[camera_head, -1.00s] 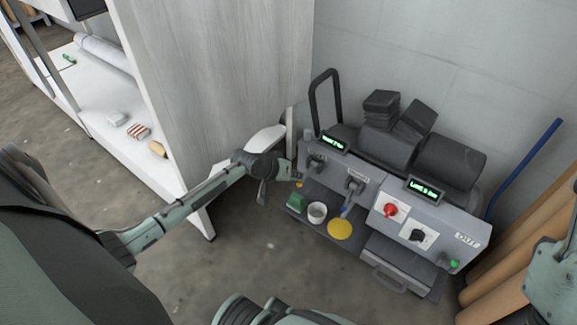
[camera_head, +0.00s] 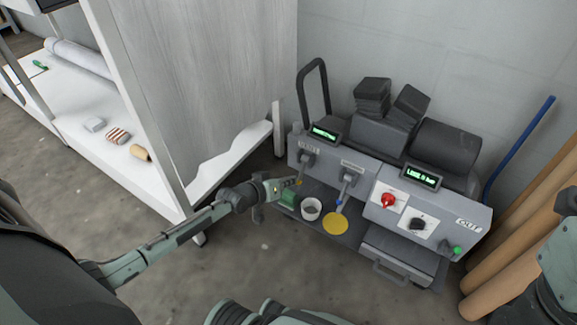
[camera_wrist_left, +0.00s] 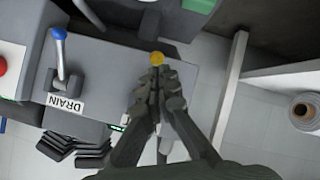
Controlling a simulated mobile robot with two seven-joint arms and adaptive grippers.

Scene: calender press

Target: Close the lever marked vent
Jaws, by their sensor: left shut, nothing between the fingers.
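The left lever (camera_head: 307,158) is on the grey press's front panel, hanging down and outward to a yellow knob (camera_head: 299,182). Its label is too small to read in the head view and hidden in the wrist view. My left gripper (camera_head: 294,181) is shut and empty, its fingertips close beside the yellow knob. In the left wrist view the yellow knob (camera_wrist_left: 157,58) shows just beyond the closed fingertips (camera_wrist_left: 157,75); I cannot tell whether they touch. The other lever (camera_head: 347,181), with a blue knob, is labelled DRAIN in the wrist view (camera_wrist_left: 61,68).
A red knob (camera_head: 388,200) and black knob (camera_head: 417,223) are to the right. A white shelf unit (camera_head: 185,90) stands left. Open floor lies in front.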

